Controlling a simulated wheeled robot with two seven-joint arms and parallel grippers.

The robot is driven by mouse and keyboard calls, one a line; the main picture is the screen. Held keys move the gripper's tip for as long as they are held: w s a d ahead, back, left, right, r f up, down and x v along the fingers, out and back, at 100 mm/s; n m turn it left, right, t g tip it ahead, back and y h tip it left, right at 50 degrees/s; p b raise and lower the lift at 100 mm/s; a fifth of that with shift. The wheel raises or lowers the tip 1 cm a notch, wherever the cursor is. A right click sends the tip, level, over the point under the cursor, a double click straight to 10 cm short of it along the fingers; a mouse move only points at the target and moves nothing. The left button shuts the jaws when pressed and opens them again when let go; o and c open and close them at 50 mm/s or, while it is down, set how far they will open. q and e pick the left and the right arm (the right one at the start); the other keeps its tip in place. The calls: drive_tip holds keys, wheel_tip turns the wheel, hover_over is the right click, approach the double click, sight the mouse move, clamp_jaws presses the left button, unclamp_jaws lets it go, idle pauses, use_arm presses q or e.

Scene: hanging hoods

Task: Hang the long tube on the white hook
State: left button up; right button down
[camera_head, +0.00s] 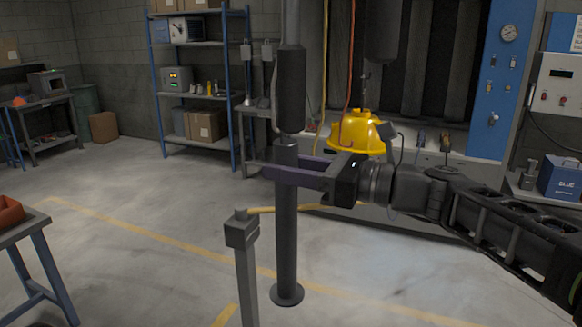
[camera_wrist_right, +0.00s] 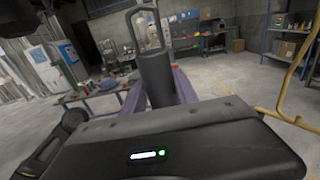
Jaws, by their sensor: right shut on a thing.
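The long tube (camera_head: 286,235) is dark grey and upright in the middle of the head view, with a thicker black sleeve (camera_head: 290,90) above and a flared disc at its bottom end. My right gripper (camera_head: 285,170) comes in from the right, its purple fingers shut on the tube below the sleeve. In the right wrist view the tube's upper part (camera_wrist_right: 156,70) stands between the fingers, with a curved loop at its top. I cannot tell if the bottom disc touches the floor. I cannot make out the white hook for sure. My left gripper is not in view.
A grey post (camera_head: 245,270) with a yellow rail stands close to the left of the tube. A yellow helmet-like hood (camera_head: 358,133) is behind the gripper. A blue shelf rack (camera_head: 197,95) stands at the back, and a table (camera_head: 30,228) at the left. The floor between is clear.

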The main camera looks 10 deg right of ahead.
drive_tip(key=shift+f+b, duration=0.95)
drive_tip(key=shift+f, duration=0.1)
idle(0.5)
drive_tip(key=c, duration=1.1)
unclamp_jaws()
drive_tip(key=shift+o, duration=1.2)
drive_tip(key=shift+f, duration=0.15)
drive_tip(key=b+v, duration=0.2)
drive_tip(key=v, duration=0.5)
drive_tip(key=shift+s+d, duration=0.25)
drive_tip(key=shift+d, duration=0.1)
